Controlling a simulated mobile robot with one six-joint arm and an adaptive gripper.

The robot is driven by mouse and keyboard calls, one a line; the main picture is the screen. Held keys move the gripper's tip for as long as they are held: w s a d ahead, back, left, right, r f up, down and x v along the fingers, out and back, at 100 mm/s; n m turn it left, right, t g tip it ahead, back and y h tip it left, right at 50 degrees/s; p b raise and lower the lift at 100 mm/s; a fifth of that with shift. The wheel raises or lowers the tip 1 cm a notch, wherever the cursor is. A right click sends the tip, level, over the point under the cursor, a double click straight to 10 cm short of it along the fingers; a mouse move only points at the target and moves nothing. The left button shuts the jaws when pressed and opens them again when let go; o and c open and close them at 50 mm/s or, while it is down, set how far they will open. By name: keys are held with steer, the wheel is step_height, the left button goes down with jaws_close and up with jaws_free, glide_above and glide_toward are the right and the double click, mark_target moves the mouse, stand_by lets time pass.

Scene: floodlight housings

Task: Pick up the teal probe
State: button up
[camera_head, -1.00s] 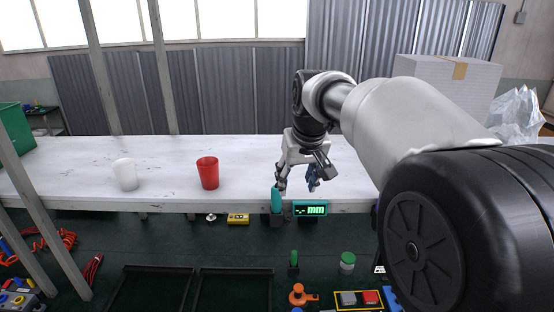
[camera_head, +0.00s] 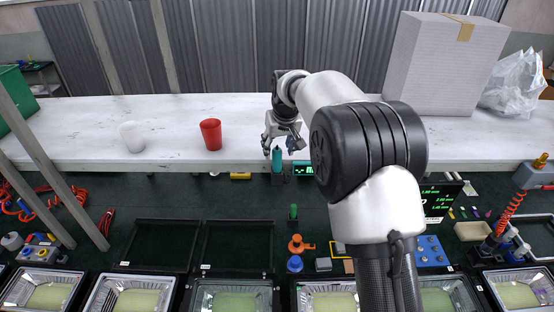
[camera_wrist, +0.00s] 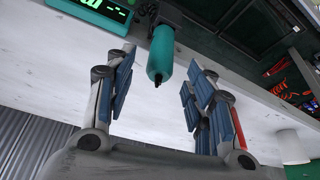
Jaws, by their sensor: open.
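The teal probe (camera_head: 277,158) stands upright in a dark holder (camera_head: 278,178) at the front edge of the white bench. In the wrist view the teal probe (camera_wrist: 160,54) hangs into the gap between my fingers from the top of the picture, with a dark tip. My gripper (camera_head: 281,146) is open, just above the probe in the head view. In the wrist view my gripper (camera_wrist: 157,85) has blue-padded fingers spread on either side of the probe, with clear space on both sides. No contact shows. The probe's lower end is hidden in its holder.
A display reading in mm (camera_head: 304,168) sits right beside the holder. A red cup (camera_head: 210,134) and a white cup (camera_head: 132,137) stand on the bench (camera_head: 80,115) to the left. A large box (camera_head: 443,65) stands at the right. Floodlight housings line the front.

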mark_target(277, 156)
steer(key=shift+p+x, duration=0.6)
steer(key=shift+x, duration=2.4)
steer(key=shift+s, duration=0.15)
steer(key=shift+c, duration=0.3)
jaws_close()
steer(key=shift+r, duration=0.1)
step_height(277, 156, up, 20)
steer(key=p, duration=0.1)
